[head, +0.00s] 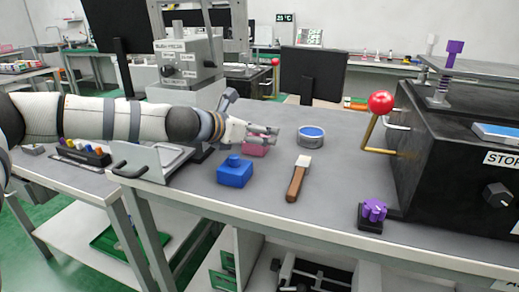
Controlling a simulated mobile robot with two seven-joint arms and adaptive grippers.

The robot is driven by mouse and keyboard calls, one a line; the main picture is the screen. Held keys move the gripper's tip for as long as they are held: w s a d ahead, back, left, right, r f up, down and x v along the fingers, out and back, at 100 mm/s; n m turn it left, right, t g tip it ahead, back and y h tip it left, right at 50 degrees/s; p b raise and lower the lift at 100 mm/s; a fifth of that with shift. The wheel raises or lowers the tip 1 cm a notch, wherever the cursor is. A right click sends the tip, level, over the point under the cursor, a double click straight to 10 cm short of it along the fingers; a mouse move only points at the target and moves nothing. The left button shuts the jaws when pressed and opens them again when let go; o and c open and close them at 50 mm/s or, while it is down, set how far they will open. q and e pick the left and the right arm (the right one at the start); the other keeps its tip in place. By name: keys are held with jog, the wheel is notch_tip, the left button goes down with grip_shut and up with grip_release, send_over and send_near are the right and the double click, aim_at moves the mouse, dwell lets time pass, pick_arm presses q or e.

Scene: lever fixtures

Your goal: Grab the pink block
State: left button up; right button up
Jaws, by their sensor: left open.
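The pink block (256,150) lies on the grey table (335,215), behind the blue block. My left gripper (276,135) reaches in from the left, with its fingers pointing right. It is open and sits over or just in front of the pink block, covering the block's upper part. I cannot tell whether the fingers touch the block. My right gripper is not in view.
A blue block (234,172), a brown-handled tool (297,180) and a blue-topped round tin (311,134) are nearby. A black box (440,160) with a red-knobbed lever (381,103) and a purple knob (374,211) stand right.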

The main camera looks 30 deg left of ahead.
pick_arm(q)
jog(key=x, duration=0.3)
jog(key=shift+w+f+b, duration=0.15)
jog(key=shift+f+b, duration=0.15)
jog(key=shift+f, duration=0.15)
jog(key=shift+w+r, duration=0.15)
jog(key=shift+r, duration=0.1)
